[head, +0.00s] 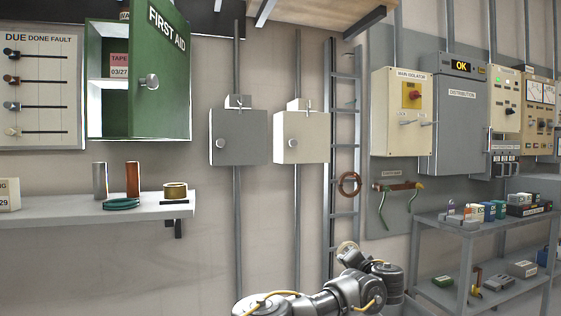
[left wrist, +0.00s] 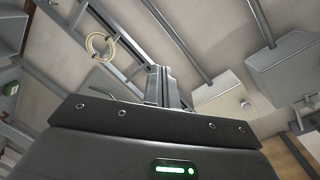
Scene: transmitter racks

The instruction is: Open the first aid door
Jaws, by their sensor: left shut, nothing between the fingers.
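The green first aid door (head: 165,115) stands swung open at the upper left in the head view, lettered FIRST AID, with a round metal knob (head: 149,82). Its cabinet's pale shelves (head: 98,97) show to the left of it, with a pink label reading TAPE. My left gripper (left wrist: 160,82) shows in the left wrist view with its fingers shut together and empty. The first aid door is not seen in that view. In the head view, links of my arm show at the bottom, well below and right of the door; no fingertips can be made out. My right gripper is not seen.
A wall shelf (head: 75,211) below the cabinet holds cans and tape. A grey box (head: 238,143) and a cream box (head: 302,142) are mounted on the wall right of the door. A ladder rack (head: 343,120) and isolator panel (head: 402,135) stand further right.

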